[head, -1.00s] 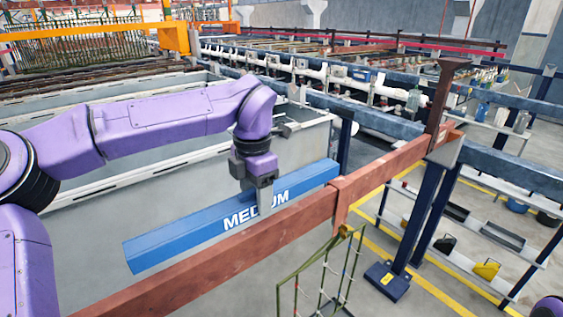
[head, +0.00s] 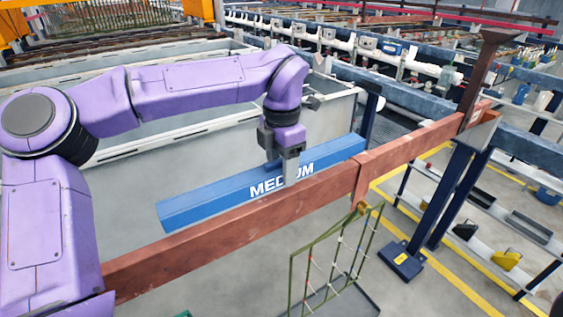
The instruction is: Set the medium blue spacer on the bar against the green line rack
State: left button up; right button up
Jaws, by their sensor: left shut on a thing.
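The blue spacer (head: 220,197), a long bar marked MEDIUM, is held level alongside the reddish-brown bar (head: 230,228), just above or behind it in the head view. I cannot tell whether they touch. My left gripper (head: 290,172) is shut on the spacer near its middle and covers part of the lettering. The green line rack (head: 292,285), a thin green frame, hangs from the bar by a brown hook (head: 362,176). The spacer's right end is close to this hook in the picture. My right gripper is not in view.
Grey tanks (head: 120,185) lie behind the spacer. A dark blue post (head: 460,195) supports the bar's far end. Shelves with a yellow container (head: 506,260) stand at the right. Floor with yellow lines shows beyond the rack.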

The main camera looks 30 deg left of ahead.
aim_at(281, 194)
pick_arm(q)
jog(key=shift+s+f+b, duration=0.35)
jog(key=shift+f+b, duration=0.15)
jog(key=shift+f, duration=0.4)
jog(key=f, duration=0.1)
jog(key=f+b, duration=0.2)
jog(key=shift+w+f, duration=0.25)
jog(key=shift+w, duration=0.05)
jog(key=shift+s+f+b, duration=0.15)
jog(key=shift+f+b, duration=0.3)
jog(key=shift+f, duration=0.6)
jog(key=o, duration=1.2)
jog(key=shift+r, duration=0.1)
notch_tip(281, 194, up, 10)
jog(key=shift+r+b, duration=0.25)
jog(key=shift+b, duration=0.25)
